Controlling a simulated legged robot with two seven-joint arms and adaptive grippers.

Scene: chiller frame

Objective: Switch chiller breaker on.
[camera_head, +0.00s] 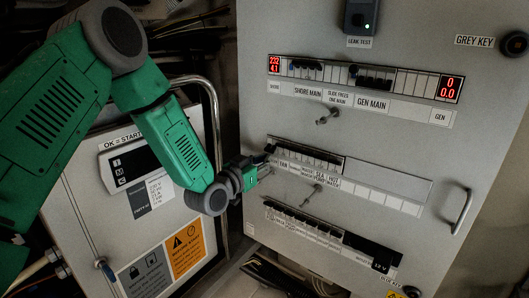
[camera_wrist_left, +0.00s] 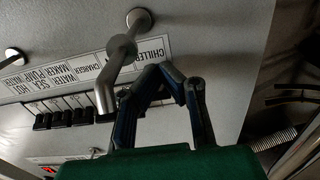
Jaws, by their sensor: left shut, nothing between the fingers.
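The middle breaker row (camera_head: 310,157) runs across the grey panel in the head view, with a label strip below it. In the left wrist view the strip's label reads CHILLER (camera_wrist_left: 150,50), beside CHARGER and water labels. Several black breaker switches (camera_wrist_left: 62,118) show beside these labels. My left gripper (camera_head: 268,165) is at the left end of the row, close to the panel. Its dark fingers (camera_wrist_left: 165,75) are shut and empty, near the CHILLER label. The chiller breaker's lever is hidden or too dark to tell; I cannot tell whether the fingers touch it. My right gripper is not in view.
A metal turn handle (camera_wrist_left: 105,80) sticks out close beside the fingers in the left wrist view. Upper (camera_head: 370,78) and lower (camera_head: 330,235) breaker rows lie above and below. A panel door handle (camera_head: 462,210) is at the right. A white box (camera_head: 135,175) stands left.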

